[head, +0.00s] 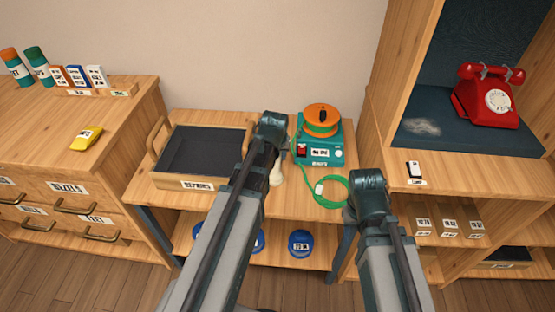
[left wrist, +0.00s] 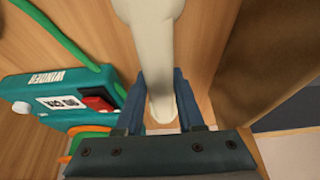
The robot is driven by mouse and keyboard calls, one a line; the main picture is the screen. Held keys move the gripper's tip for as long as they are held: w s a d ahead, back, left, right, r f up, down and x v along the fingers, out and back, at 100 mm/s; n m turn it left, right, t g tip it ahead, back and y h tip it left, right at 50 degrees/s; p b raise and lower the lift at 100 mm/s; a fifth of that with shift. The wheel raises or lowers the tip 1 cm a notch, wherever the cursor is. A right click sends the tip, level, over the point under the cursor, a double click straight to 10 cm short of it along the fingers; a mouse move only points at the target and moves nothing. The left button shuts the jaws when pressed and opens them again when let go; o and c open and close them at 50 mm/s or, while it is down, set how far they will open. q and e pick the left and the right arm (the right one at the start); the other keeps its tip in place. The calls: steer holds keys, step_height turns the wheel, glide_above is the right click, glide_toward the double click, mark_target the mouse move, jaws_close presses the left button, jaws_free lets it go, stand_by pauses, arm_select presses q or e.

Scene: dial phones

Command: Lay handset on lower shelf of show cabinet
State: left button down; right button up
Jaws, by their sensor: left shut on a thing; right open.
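My left gripper (left wrist: 160,105) is shut on a cream handset (left wrist: 152,45), with a blue finger on each side in the left wrist view. In the head view the cream handset (head: 277,174) shows partly beside my left arm, above the table; my arm hides that gripper. My right gripper (head: 360,212) is open near the cabinet's left side, largely hidden by its own arm. The show cabinet (head: 400,75) stands at the right. A red dial phone (head: 489,97) sits on its dark-lined upper shelf (head: 447,140). Its lower shelf (head: 432,241) holds several small labelled boxes.
A teal winder (head: 318,152) with an orange spool and loose green cord (head: 328,196) stands on the middle table. A dark-lined tray (head: 205,153) is to its left. Blue tins (head: 300,243) sit below. A drawer chest (head: 60,165) stands at far left.

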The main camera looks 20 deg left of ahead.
arm_select(q)
steer(key=shift+f, duration=0.15)
steer(key=c, duration=0.5)
jaws_free()
steer(key=shift+r, duration=0.25)
